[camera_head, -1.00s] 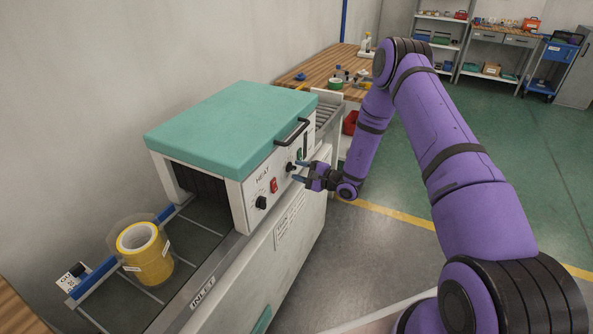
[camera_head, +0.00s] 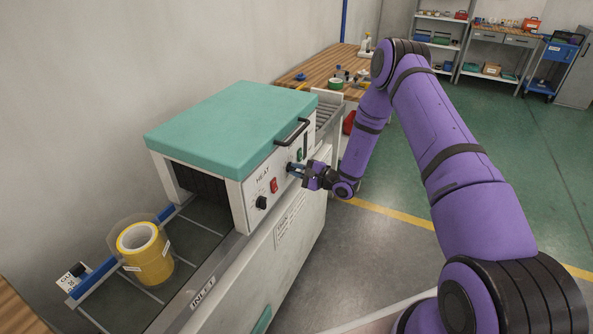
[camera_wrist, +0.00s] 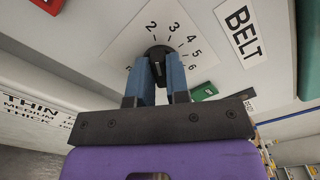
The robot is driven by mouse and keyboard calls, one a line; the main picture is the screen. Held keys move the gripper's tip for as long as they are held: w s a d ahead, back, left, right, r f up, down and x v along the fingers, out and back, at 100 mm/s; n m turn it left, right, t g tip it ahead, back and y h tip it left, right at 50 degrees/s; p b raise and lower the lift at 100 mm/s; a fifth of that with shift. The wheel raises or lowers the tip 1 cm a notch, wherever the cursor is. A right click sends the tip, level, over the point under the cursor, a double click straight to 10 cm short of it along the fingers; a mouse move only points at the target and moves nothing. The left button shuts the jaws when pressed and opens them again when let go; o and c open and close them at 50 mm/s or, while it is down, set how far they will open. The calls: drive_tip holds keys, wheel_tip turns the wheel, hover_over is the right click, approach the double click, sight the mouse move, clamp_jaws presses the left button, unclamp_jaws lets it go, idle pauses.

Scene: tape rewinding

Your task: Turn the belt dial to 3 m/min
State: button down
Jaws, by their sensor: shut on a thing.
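The belt dial (camera_wrist: 157,51) is a dark round knob on a pale scale plate in the wrist view. The numbers 2, 3, 4, 5 and 6 show around it. A BELT label (camera_wrist: 238,31) is to its right. My gripper (camera_wrist: 161,72) has its two blue fingers shut on the dial, one on each side. In the head view my gripper (camera_head: 294,169) reaches the machine's front panel from the right and hides most of the dial. The fingers hide part of the knob, and I cannot tell which number it points to.
Left of the dial are a red switch (camera_head: 274,185) and the black heat knob (camera_head: 261,202). A green switch (camera_wrist: 205,91) is close to my right finger in the wrist view. The lid handle (camera_head: 293,132) juts out above.

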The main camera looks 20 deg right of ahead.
drive_tip(key=shift+d+m, duration=0.1)
drive_tip(key=shift+m, duration=2.5)
drive_tip(key=c, duration=1.1)
unclamp_jaws()
drive_tip(key=v, duration=1)
drive_tip(key=shift+s+d, duration=0.2)
drive_tip(key=shift+d, duration=0.05)
drive_tip(key=shift+r, duration=0.1)
